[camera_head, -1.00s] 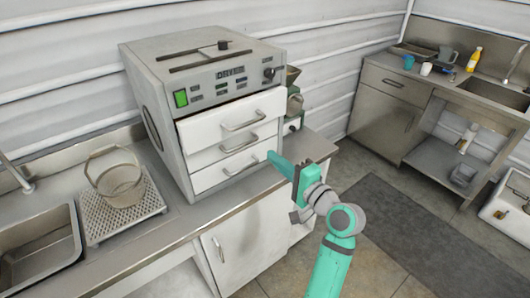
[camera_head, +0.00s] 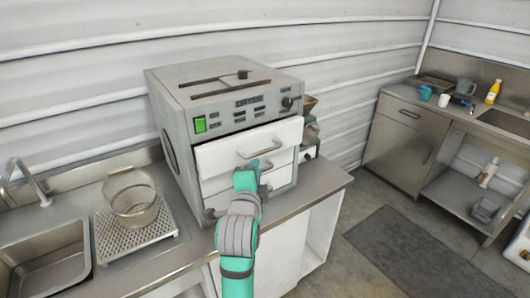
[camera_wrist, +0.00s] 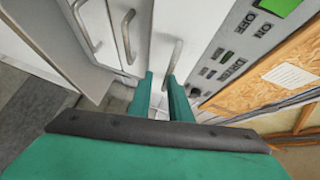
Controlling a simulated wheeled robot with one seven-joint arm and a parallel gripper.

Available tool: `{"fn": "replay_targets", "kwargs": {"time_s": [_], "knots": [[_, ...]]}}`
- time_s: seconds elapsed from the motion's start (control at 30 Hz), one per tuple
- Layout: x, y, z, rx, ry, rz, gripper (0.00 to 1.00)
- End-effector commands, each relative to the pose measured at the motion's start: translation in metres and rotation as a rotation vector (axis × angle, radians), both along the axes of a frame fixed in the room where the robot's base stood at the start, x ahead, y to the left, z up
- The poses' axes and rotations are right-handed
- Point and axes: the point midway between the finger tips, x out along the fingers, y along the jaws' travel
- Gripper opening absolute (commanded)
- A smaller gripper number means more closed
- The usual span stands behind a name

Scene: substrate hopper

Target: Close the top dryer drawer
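My gripper (camera_head: 250,168) is in front of the drawers, just below that handle, and hides part of the lower drawers. In the wrist view, my gripper (camera_wrist: 160,82) has its two teal fingers apart with nothing between them. The top drawer's handle (camera_wrist: 175,58) is just beyond the fingertips, close to the right finger; contact cannot be told.
A wire basket (camera_head: 134,200) sits on a perforated tray (camera_head: 110,240) to the left, beside a sink (camera_head: 45,262). A steel cabinet (camera_head: 400,140) with cups and a yellow bottle (camera_head: 493,88) stands at the right.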

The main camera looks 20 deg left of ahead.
Motion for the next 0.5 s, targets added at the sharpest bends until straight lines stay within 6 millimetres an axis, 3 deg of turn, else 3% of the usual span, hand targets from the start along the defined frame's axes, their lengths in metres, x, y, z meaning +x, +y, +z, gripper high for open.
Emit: {"fn": "replay_targets", "kwargs": {"time_s": [0.27, 0.5], "knots": [[-0.014, -0.01, 0.02, 0.027, -0.032, -0.124, 0.18], [0.009, -0.008, 0.017, 0.026, -0.032, -0.133, 0.18]]}}
